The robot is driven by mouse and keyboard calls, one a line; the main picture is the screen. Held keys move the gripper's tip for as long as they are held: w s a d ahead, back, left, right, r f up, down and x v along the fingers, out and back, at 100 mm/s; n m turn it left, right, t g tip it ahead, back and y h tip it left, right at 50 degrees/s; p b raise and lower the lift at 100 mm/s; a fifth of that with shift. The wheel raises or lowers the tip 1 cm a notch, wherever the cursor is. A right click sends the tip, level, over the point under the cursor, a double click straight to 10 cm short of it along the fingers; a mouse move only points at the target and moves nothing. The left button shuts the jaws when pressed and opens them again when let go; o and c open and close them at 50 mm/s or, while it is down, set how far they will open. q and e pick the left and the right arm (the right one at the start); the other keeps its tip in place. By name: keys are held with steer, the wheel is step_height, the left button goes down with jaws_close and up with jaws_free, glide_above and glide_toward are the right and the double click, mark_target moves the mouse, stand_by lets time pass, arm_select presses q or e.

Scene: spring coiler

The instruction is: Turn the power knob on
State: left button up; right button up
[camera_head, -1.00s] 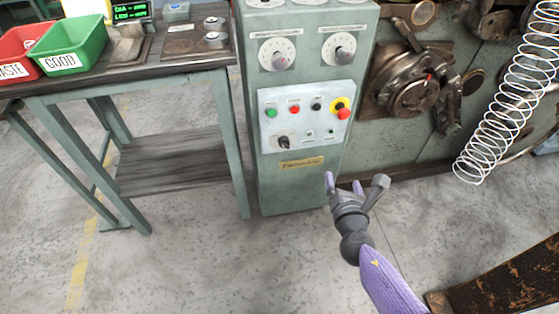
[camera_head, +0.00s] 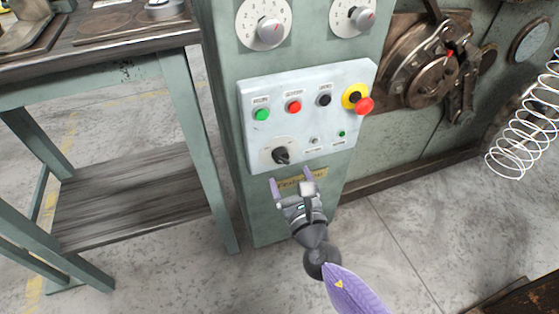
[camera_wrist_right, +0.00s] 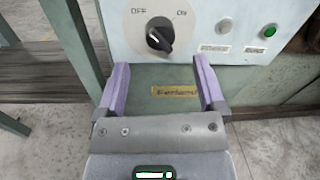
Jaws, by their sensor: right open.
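The power knob (camera_head: 281,155) is a black rotary knob on a round plate at the lower left of the light control panel (camera_head: 345,85). In the right wrist view the knob (camera_wrist_right: 160,34) sits between an OFF mark at its upper left and an ON mark at its upper right. Its pointer leans toward the upper left, on the OFF side. My right gripper (camera_head: 292,185) is open and empty, just below the knob in the head view. In the wrist view its purple fingers (camera_wrist_right: 163,85) stand apart, with the knob beyond and above their tips. My left gripper is out of view.
The panel also carries a green button (camera_head: 262,114), a red button (camera_head: 294,106), a black button (camera_head: 324,99) and a red emergency stop (camera_head: 364,106). A workbench (camera_head: 130,200) stands left. A wire spring (camera_head: 525,135) hangs at right.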

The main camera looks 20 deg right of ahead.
mark_target(283, 163)
steer(key=w+b, duration=0.1)
steer(key=w, duration=0.4)
steer(key=shift+f, duration=0.15)
steer(key=shift+w+d, duration=0.1)
steer(key=shift+w, duration=0.2)
steer(key=shift+c, duration=0.8)
steer(key=c, duration=0.7)
jaws_close()
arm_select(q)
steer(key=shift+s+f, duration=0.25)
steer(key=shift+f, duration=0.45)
